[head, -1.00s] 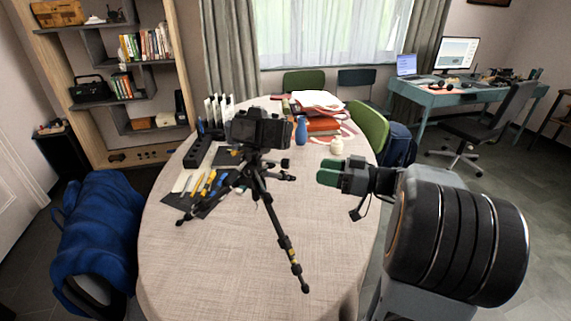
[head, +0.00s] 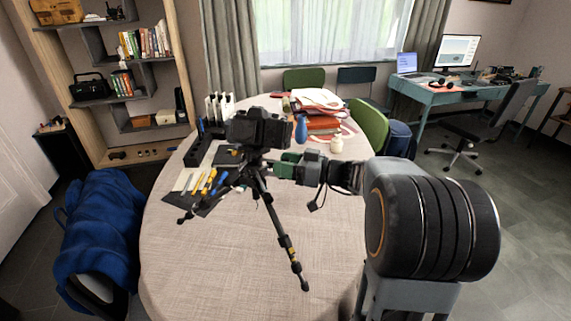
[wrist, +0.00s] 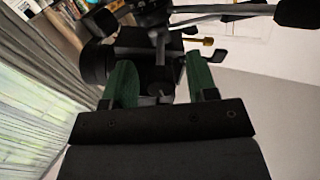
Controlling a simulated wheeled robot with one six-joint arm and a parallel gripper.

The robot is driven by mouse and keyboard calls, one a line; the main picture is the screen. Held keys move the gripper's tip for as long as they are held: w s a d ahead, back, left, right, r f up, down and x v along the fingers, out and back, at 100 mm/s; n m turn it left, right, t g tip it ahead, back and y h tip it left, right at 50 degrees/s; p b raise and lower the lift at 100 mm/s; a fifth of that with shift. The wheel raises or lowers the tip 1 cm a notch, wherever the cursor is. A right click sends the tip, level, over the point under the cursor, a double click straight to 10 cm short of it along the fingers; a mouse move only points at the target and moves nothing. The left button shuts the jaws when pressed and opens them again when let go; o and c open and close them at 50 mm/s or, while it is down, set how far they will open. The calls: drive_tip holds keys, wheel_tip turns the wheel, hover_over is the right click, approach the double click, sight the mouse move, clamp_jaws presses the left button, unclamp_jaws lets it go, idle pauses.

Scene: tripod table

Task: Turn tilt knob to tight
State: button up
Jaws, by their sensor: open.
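A black camera (head: 257,128) sits on a black tripod (head: 281,240) standing on the round table. My gripper (head: 281,163) is at the right side of the tripod head, just below the camera. Its green fingers hide the tilt knob in the head view. In the wrist view, my gripper (wrist: 160,75) is open, with one green finger at each side of a dark round part (wrist: 158,82), which looks like the tilt knob. I cannot tell whether either finger touches it. The knob's setting is not readable.
The round table (head: 200,270) has free room at the front. Tools on a dark mat (head: 207,183) lie left of the tripod. A blue vase (head: 301,130), a cream jar (head: 336,144) and stacked books and papers (head: 322,122) stand behind my gripper.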

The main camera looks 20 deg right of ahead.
drive_tip(key=c, duration=0.9)
drive_tip(key=shift+f+m+b, duration=0.1)
drive_tip(key=shift+m+b, duration=1.2)
drive_tip(key=shift+m, duration=0.1)
drive_tip(key=m+b, duration=0.2)
drive_tip(key=m, duration=0.3)
drive_tip(key=shift+m, duration=0.3)
drive_tip(key=m, duration=0.5)
drive_tip(key=shift+s+r+p, duration=0.1)
drive_tip(key=shift+r+p, duration=0.15)
drive_tip(key=shift+p, duration=0.15)
drive_tip(key=shift+m+p, duration=0.8)
drive_tip(key=shift+m, duration=1.4)
